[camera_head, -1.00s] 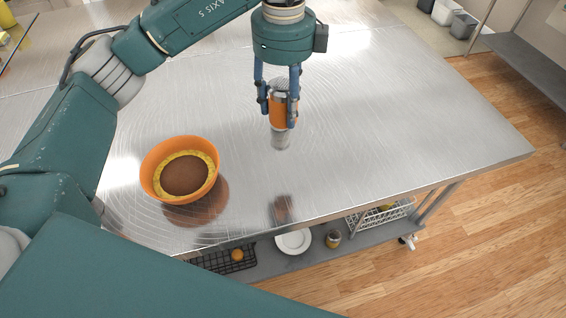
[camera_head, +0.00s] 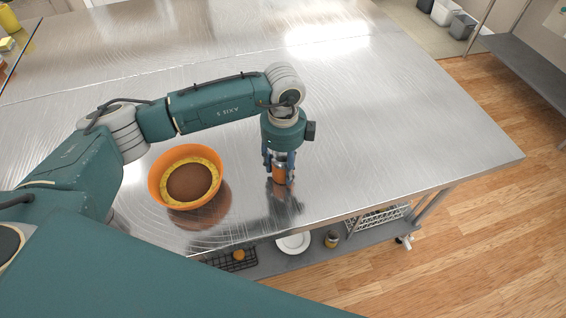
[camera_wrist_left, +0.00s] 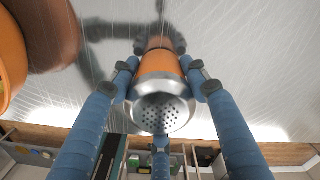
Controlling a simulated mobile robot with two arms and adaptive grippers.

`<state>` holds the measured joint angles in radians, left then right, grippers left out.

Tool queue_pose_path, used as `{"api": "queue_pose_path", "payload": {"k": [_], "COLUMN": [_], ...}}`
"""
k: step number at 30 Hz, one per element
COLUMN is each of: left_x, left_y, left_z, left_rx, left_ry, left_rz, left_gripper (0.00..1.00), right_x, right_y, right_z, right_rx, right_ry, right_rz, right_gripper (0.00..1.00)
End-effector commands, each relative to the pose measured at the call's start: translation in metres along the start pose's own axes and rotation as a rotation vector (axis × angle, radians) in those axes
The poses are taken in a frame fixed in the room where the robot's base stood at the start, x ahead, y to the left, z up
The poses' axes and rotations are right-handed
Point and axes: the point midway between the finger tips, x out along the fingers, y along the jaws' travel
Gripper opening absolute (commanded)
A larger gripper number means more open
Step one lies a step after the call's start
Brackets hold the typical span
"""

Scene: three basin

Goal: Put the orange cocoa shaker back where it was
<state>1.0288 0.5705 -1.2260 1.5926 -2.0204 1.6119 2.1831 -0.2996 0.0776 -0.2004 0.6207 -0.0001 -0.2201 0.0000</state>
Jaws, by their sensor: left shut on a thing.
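The orange cocoa shaker (camera_head: 279,173) has an orange body and a silver perforated top. It is upright at the steel table, right of the orange bowl; I cannot tell whether its base touches the surface. In the left wrist view its holed metal lid (camera_wrist_left: 160,108) faces the camera. My left gripper (camera_head: 279,168) is shut on the shaker from above, with blue fingers around its sides. My right gripper is not in view.
An orange bowl (camera_head: 158,190) with a yellow-rimmed brown filling stands left of the shaker. The steel table (camera_head: 400,130) is clear to the right and behind. A lower shelf holds a white plate (camera_head: 293,243), a jar (camera_head: 331,239) and baskets.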

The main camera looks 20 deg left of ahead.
Motion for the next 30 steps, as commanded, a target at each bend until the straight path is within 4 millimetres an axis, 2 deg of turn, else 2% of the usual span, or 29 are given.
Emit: {"api": "queue_pose_path", "payload": {"k": [11, 12, 15, 24, 26, 30], "left_x": [0.006, 0.006, 0.005, 0.003, -0.002, -0.016], "left_y": [-0.001, -0.001, 0.000, -0.001, -0.001, -0.002], "left_z": [0.000, 0.000, 0.000, 0.000, 0.000, 0.000], "left_rx": [0.001, 0.001, 0.001, 0.001, 0.001, 0.002], "left_ry": [0.000, 0.000, 0.000, 0.000, 0.000, -0.001], "left_rz": [-0.002, -0.001, -0.001, -0.001, -0.002, -0.006], "left_gripper": [0.17, 0.48, 0.65, 0.65, 0.65, 0.65], "right_x": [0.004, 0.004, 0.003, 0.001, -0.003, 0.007], "right_y": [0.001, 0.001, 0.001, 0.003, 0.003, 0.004], "right_z": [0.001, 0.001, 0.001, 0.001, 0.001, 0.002], "right_rx": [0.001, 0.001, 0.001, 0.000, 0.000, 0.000], "right_ry": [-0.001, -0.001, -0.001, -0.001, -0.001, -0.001], "right_rz": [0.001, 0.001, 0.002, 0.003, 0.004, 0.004], "right_gripper": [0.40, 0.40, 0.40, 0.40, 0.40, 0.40]}}
